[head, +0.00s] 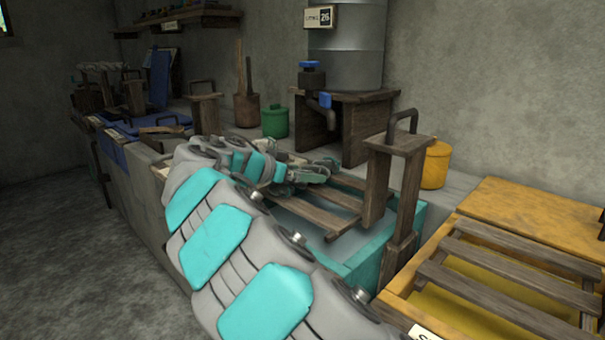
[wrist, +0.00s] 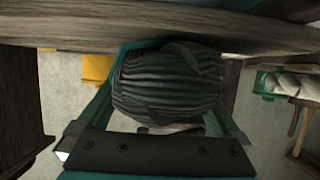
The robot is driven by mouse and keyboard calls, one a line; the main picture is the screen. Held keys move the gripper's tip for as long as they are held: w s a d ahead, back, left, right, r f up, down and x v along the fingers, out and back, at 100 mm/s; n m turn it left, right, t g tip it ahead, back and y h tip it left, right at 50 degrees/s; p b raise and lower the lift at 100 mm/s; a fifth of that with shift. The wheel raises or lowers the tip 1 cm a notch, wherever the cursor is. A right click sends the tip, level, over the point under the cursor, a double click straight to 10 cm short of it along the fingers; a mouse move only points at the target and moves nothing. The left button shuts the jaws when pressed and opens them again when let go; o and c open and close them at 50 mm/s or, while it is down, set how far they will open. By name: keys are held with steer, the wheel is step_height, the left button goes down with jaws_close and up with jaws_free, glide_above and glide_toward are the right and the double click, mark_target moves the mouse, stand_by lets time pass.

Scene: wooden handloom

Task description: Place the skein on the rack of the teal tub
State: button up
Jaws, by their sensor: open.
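The teal tub (head: 376,256) stands right of the middle in the head view, holding bluish liquid. Its rack (head: 322,213) of wooden slats lies across the top. In the wrist view a dark, ribbed skein (wrist: 168,84) sits between the two teal fingers of my gripper (wrist: 163,92). The jaws are open around it. Whether the skein rests on the slats cannot be told, and I cannot make it out clearly in the head view.
A wooden post with a handle (head: 397,160) rises at the tub's right. A yellow tub with slats (head: 500,270) is further right. A metal tank (head: 345,45) stands on a wooden stand behind, with a green pot (head: 275,121) and yellow pot (head: 436,163) nearby.

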steer(key=shift+r, duration=0.1)
steer(key=shift+s+a+r, duration=0.1)
steer(key=b+v, duration=0.1)
steer(key=v, duration=1)
steer(key=shift+s+a, duration=0.25)
